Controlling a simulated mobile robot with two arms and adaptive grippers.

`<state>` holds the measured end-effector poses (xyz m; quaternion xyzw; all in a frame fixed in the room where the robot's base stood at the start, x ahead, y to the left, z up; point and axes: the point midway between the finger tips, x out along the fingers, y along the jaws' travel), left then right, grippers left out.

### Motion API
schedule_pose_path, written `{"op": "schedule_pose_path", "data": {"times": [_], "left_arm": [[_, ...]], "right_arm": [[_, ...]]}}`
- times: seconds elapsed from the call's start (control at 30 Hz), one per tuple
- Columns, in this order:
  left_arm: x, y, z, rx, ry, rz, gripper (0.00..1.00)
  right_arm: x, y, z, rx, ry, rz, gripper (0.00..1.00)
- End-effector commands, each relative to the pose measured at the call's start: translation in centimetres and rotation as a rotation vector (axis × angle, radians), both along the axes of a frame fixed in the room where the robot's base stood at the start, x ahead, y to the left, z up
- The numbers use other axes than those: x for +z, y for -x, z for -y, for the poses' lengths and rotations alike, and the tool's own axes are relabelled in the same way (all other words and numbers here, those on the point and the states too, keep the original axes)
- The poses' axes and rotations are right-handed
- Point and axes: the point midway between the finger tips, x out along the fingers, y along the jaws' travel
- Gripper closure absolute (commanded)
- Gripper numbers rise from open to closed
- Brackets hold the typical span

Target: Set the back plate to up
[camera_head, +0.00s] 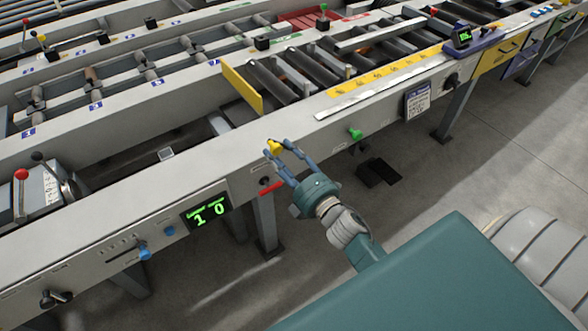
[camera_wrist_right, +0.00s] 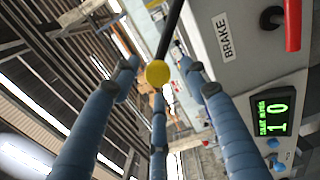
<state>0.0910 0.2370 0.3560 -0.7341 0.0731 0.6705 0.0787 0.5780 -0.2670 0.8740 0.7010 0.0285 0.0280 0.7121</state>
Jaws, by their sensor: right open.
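A yellow plate (camera_head: 242,88) stands up across the end of the roller lane, above the table's grey front beam. I cannot tell for sure that it is the back plate. A lever with a yellow knob (camera_head: 273,147) is at the beam's front face. My right gripper (camera_head: 279,148) is open at this knob. In the right wrist view the yellow knob (camera_wrist_right: 158,73) sits on a black rod, with the spread blue fingers around it. Contact cannot be made out. My left gripper is not in view.
A red handle (camera_head: 271,187) is just below the gripper; the wrist view shows a BRAKE label (camera_wrist_right: 226,37) beside it. A green knob (camera_head: 355,134) is to the right, and a display reading 1 0 (camera_head: 207,212) to the left. The floor in front is mostly clear.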

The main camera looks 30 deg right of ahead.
Motion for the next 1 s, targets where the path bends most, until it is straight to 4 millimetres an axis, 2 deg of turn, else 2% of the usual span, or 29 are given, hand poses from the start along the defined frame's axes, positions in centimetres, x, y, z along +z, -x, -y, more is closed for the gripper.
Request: {"op": "schedule_pose_path", "data": {"times": [0.03, 0.2, 0.4, 0.6, 1.0], "left_arm": [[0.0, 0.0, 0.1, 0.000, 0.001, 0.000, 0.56], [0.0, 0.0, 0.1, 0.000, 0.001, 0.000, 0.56], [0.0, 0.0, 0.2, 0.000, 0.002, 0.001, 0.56], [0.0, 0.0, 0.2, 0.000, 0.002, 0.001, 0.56], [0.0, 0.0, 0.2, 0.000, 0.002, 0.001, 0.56]], "right_arm": [[-0.2, 1.3, 0.1, -0.001, -0.001, -0.003, 0.55], [-0.2, 5.0, 0.4, -0.002, -0.001, -0.005, 0.55], [-0.1, 8.1, 0.6, -0.001, -0.002, -0.003, 0.55], [0.0, 9.1, 0.7, 0.000, 0.001, -0.001, 0.55], [0.0, 9.1, 0.7, 0.000, 0.000, -0.001, 0.55]]}}
